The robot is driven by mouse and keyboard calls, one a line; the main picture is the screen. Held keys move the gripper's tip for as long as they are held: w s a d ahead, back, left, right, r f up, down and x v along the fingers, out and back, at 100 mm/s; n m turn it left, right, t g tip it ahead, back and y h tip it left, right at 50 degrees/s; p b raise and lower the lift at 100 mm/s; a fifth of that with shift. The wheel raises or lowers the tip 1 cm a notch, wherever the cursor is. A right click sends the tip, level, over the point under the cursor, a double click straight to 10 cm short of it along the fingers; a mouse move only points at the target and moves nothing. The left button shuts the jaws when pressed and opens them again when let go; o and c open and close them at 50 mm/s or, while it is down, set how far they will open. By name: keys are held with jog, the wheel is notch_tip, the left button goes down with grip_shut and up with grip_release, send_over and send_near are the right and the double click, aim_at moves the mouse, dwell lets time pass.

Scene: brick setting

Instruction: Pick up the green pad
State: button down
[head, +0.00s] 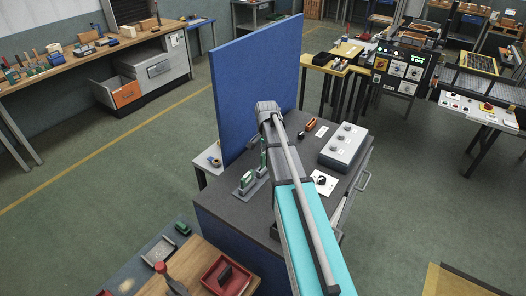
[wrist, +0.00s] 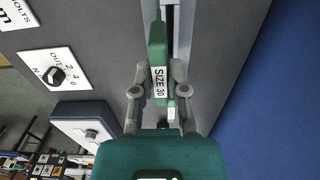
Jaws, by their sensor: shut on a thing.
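The green pad (wrist: 157,45) stands out in the wrist view as a long green piece with a white "SIZE 30" label. My gripper (wrist: 157,78) has its two grey fingers against the sides of the pad, around the label, and is shut on it. A light grey slotted rail or holder (wrist: 184,25) runs alongside the pad; I cannot tell whether they touch. In the head view, a green piece (head: 246,180) shows at a grey holder on the dark bench top. My arm partly hides this area, and my fingers are not clear there.
A tall blue panel (head: 255,85) rises close behind the holder. A grey box with knobs (head: 343,147) and a white dial plate (head: 323,183) sit on the bench's right side. An orange item (head: 311,124) lies near the back. A wooden table (head: 185,270) with a red tray stands in front.

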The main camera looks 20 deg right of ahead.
jog(key=s+d+r+p, duration=0.3)
jog(key=s+r+p, duration=0.4)
jog(key=s, duration=0.5)
jog(key=shift+s+d+r+p, duration=0.2)
jog(key=shift+r+p, duration=0.1)
jog(key=shift+r, duration=0.5)
jog(key=shift+w, duration=0.15)
jog(key=w+a+f+m+b, duration=0.1)
jog(key=w, duration=0.2)
jog(key=w+a+f+m+b, duration=0.1)
jog(key=w+a+m, duration=0.1)
jog(key=w, duration=0.2)
jog(key=w+a+f+m+b, duration=0.1)
jog(key=w+a, duration=0.1)
jog(key=w, duration=0.1)
jog(key=shift+w+f+b, duration=0.3)
jog(key=shift+f+b, duration=0.05)
jog(key=shift+s, duration=0.1)
